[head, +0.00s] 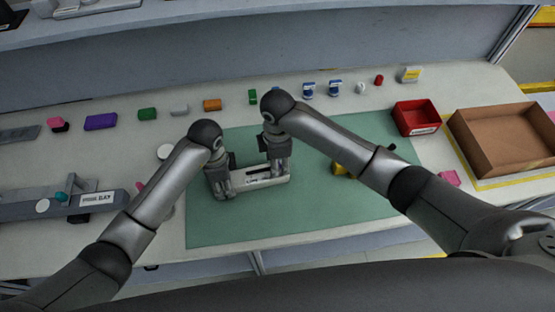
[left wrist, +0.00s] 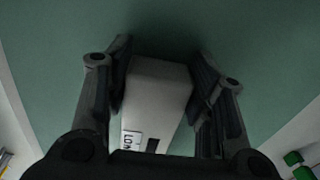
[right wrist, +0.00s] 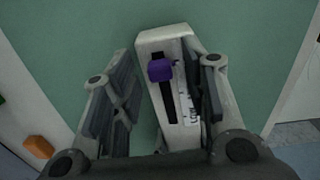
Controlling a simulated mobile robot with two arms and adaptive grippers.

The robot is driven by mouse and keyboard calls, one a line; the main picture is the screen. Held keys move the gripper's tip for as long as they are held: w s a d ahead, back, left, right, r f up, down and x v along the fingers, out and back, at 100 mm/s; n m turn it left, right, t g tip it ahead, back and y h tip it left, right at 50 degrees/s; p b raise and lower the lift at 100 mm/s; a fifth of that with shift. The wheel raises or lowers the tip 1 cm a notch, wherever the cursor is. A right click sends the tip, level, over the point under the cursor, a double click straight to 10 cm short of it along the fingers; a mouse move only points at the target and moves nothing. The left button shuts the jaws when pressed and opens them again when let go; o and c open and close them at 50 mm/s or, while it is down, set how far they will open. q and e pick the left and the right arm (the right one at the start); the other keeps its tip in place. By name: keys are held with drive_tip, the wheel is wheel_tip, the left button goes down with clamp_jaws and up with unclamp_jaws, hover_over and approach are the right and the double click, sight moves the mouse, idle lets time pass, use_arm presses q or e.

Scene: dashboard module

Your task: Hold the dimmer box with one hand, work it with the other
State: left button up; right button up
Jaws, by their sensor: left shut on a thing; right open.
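The dimmer box (head: 262,181) is a pale, long box lying on the green mat (head: 330,215). My left gripper (head: 222,190) is shut on its left end. In the left wrist view the box (left wrist: 158,90) sits between the two fingers, with part of a label showing. My right gripper (head: 277,166) is open at the box's right part. In the right wrist view a purple slider knob (right wrist: 160,70) stands in a dark slot near the far end of the box, between the open fingers. The knob is hidden in the head view.
A yellow thing (head: 342,169) lies on the mat, partly behind my right arm. A red bin (head: 416,117) and a brown open box (head: 507,135) stand at the right. Several small coloured parts line the back. A grey rack (head: 70,203) is at the left. The front of the mat is clear.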

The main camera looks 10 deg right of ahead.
sight(263, 170)
drive_tip(key=shift+c, duration=0.3)
clamp_jaws()
drive_tip(key=shift+a, duration=0.1)
drive_tip(key=a, duration=0.4)
drive_tip(key=shift+s+a, duration=0.1)
drive_tip(key=shift+s, duration=0.05)
drive_tip(key=shift+o, duration=0.3)
unclamp_jaws()
wheel_tip(263, 170, up, 12)
